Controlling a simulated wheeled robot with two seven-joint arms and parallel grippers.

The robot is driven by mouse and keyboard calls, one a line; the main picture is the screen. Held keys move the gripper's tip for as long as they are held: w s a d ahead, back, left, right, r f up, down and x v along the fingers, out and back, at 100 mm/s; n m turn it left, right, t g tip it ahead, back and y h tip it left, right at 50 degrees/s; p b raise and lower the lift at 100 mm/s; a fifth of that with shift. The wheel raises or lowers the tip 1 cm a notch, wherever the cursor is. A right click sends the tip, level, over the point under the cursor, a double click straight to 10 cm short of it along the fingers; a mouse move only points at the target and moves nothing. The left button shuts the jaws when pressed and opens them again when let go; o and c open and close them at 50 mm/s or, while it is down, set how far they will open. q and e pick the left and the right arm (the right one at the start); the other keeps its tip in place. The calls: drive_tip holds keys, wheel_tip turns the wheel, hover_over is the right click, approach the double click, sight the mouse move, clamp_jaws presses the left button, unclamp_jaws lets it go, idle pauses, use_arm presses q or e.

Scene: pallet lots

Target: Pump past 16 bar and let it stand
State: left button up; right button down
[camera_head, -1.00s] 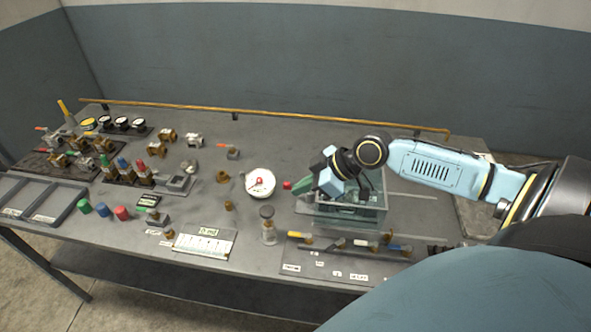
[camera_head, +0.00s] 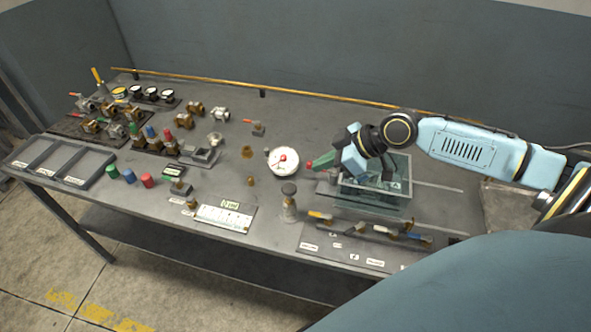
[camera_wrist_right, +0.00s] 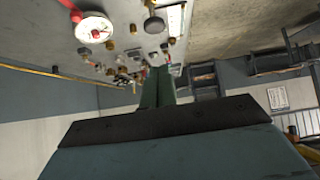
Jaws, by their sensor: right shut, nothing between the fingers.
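A white round gauge (camera_head: 283,162) with a red mark at its centre sits mid-bench; its reading is too small to make out. It also shows in the right wrist view (camera_wrist_right: 94,28). A red knob (camera_head: 310,163) is just right of the gauge. A see-through greenish tank (camera_head: 398,207) stands to the right. My right gripper (camera_head: 322,160) has green fingers, shut and empty, pointing left beside the red knob at the tank's left; I cannot tell whether they touch the knob. The shut fingers fill the middle of the right wrist view (camera_wrist_right: 158,80). My left gripper is out of view.
A dark-topped post (camera_head: 289,203) stands in front of the gauge. A white card (camera_head: 225,217) and a rack with coloured-handled tools (camera_head: 350,247) lie near the front edge. Valves and coloured caps crowd the left, beside a grey divided tray (camera_head: 62,162). A copper rail (camera_head: 262,91) runs along the back.

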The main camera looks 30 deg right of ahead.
drive_tip(key=shift+d+r+b, duration=0.2)
drive_tip(key=shift+r+b, duration=0.35)
drive_tip(key=shift+r, duration=0.05)
drive_tip(key=shift+d+r+b, duration=0.2)
drive_tip(key=shift+r+b, duration=0.35)
hover_over(285, 186)
drive_tip(key=s+d, duration=0.2)
wheel_tip(285, 186, down, 7)
drive_tip(key=shift+s+a+p, duration=0.1)
drive_tip(key=shift+p, duration=0.3)
wheel_tip(285, 186, down, 3)
drive_tip(key=shift+r, duration=0.2)
drive_tip(key=shift+f, duration=0.75)
